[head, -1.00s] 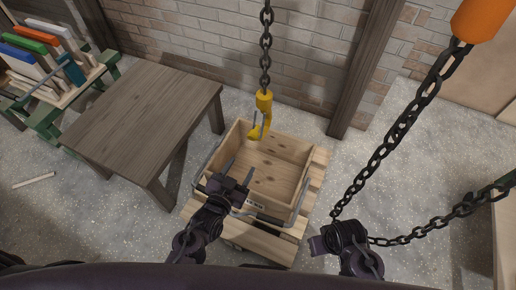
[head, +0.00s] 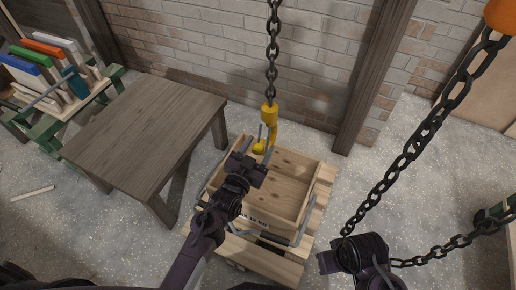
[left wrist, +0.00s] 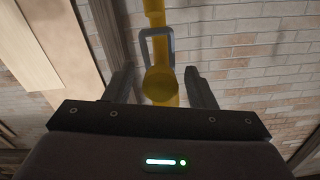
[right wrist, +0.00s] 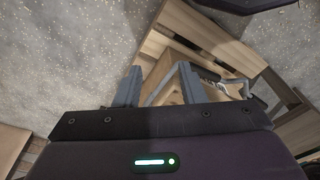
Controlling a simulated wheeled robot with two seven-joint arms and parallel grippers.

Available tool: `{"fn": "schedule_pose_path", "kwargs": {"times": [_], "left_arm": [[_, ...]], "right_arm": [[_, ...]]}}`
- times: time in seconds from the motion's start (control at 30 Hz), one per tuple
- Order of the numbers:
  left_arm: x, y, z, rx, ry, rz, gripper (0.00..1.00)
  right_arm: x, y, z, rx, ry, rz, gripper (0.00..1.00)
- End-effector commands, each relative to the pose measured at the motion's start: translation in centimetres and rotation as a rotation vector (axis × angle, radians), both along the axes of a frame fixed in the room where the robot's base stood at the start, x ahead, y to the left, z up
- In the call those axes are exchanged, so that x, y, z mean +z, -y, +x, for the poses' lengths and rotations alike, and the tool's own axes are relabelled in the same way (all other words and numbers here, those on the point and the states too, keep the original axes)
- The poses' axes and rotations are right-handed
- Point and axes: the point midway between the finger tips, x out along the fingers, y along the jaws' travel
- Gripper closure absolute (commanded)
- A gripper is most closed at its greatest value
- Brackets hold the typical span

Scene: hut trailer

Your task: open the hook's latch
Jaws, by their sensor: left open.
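The yellow hook (head: 268,128) hangs from a dark chain over the wooden crate. Its grey latch (left wrist: 157,46) shows as a narrow loop in the left wrist view, beside the hook's yellow shank. My left gripper (head: 255,150) is open just in front of the hook. In the left wrist view the hook's rounded yellow lower end (left wrist: 160,84) lies between the two spread fingers, with a gap on each side. I cannot tell how deep it is between them. My right gripper (right wrist: 160,82) is open with nothing between its fingers, pointing toward the crate from the right.
The wooden crate (head: 308,187) with grey handles stands on a pallet (head: 272,266). A wooden table (head: 150,125) is at left. A heavy chain (head: 412,150) hangs from an orange block (head: 503,14), close to my right arm. A wooden post (head: 368,75) and brick wall stand behind.

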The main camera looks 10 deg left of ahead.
Motion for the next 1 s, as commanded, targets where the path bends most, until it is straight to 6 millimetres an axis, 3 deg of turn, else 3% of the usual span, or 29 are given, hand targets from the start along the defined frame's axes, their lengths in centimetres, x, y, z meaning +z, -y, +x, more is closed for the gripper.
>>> {"fn": "schedule_pose_path", "kwargs": {"times": [0.13,0.5,0.93,1.0], "left_arm": [[0.0,0.0,0.0,0.0,0.0,0.0,0.52],[0.0,0.0,0.0,0.0,0.0,0.0,1.0],[0.3,-0.1,-0.1,0.0,-0.015,0.006,1.0],[0.5,-0.1,-0.2,0.0,-0.025,0.009,1.0]], "right_arm": [[0.0,0.0,0.0,0.0,0.001,0.0,0.64],[0.0,0.0,0.0,0.0,0.001,0.0,0.64],[0.5,0.3,-0.4,-0.008,-0.025,-0.009,0.64],[-1.0,0.6,-0.1,-0.017,-0.037,-0.016,0.64]]}}
